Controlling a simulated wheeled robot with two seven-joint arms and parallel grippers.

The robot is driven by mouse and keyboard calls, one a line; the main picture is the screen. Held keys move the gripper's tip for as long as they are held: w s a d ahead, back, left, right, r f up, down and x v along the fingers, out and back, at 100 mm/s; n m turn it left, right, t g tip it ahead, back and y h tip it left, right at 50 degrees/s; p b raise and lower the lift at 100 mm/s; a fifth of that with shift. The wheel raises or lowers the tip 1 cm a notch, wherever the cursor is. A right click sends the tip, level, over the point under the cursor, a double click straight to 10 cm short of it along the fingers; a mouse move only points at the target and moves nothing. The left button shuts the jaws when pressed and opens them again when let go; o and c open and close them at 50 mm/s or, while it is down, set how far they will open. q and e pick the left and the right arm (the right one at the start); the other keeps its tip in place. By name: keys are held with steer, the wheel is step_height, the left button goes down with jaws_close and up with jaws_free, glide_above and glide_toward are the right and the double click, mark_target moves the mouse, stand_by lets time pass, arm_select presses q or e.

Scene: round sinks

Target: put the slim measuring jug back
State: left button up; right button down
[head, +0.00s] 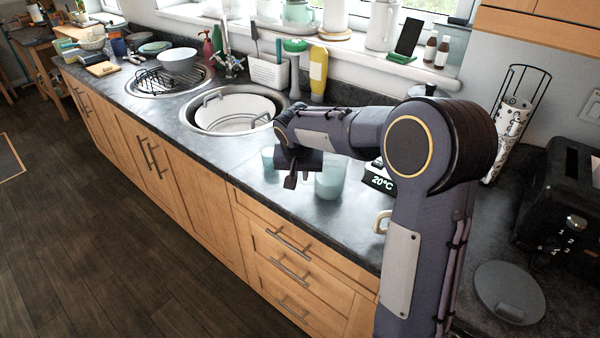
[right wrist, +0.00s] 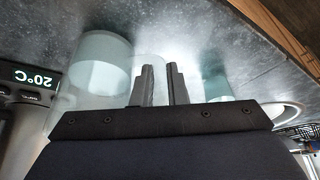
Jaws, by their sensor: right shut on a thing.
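My right gripper (head: 290,180) is low over the counter between two pale teal see-through vessels. In the right wrist view its two fingers (right wrist: 164,85) are close together, with a clear, faint vessel (right wrist: 149,66) at them; I take this to be the slim measuring jug, though its outline is hard to make out. The wider frosted vessel (head: 330,180) stands to the right of the gripper, and on the left in the right wrist view (right wrist: 98,62). A smaller teal vessel (head: 267,158) stands on the gripper's other side. My left gripper is out of view.
A digital display reading 20°C (head: 382,183) is beside the wider vessel. A toaster (head: 570,195) and a round grey lid (head: 509,291) are at right. The front counter strip is mostly clear.

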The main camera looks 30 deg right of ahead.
steer(key=shift+f, duration=0.35)
steer(key=c, duration=1.4)
jaws_free()
steer(key=shift+o, duration=0.2)
